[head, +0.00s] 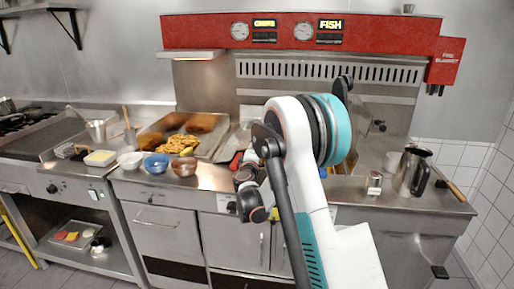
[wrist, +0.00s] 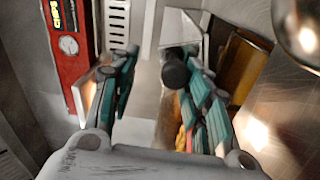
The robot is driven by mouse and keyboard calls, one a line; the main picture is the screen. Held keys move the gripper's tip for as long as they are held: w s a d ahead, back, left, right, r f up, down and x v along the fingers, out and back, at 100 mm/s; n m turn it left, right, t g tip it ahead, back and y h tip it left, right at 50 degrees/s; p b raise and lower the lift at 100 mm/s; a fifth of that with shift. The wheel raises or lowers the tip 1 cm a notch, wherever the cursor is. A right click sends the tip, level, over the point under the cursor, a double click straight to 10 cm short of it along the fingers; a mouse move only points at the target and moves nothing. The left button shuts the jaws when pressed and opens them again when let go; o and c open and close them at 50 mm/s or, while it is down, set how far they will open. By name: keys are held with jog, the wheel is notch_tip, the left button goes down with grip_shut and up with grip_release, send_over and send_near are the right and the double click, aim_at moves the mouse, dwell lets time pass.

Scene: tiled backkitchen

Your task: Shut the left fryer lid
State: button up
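The red panel carries the CHIPS sign (head: 264,23) on the left and the FISH sign (head: 330,25) on the right. In the wrist view, a black knob (wrist: 175,72) on a pale metal part, which looks like the left fryer lid (wrist: 184,28), is between my finger pads, nearer the right-hand ones. My gripper (wrist: 163,88) is open, fingers spread; I cannot tell whether it touches the knob. In the head view my arm hides most of the left fryer and its lid. To the right, a raised lid with a black knob (head: 380,126) shows behind my arm.
A tray of chips and fried pieces (head: 160,145) lies left of the fryer. Bowls stand at the counter's front, including a blue one (head: 156,163) and a copper one (head: 184,166). A metal jug (head: 411,172) stands on the right counter.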

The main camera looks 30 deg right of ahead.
jog(key=v, duration=1.1)
jog(key=shift+s+a, duration=0.2)
jog(key=shift+s, duration=0.1)
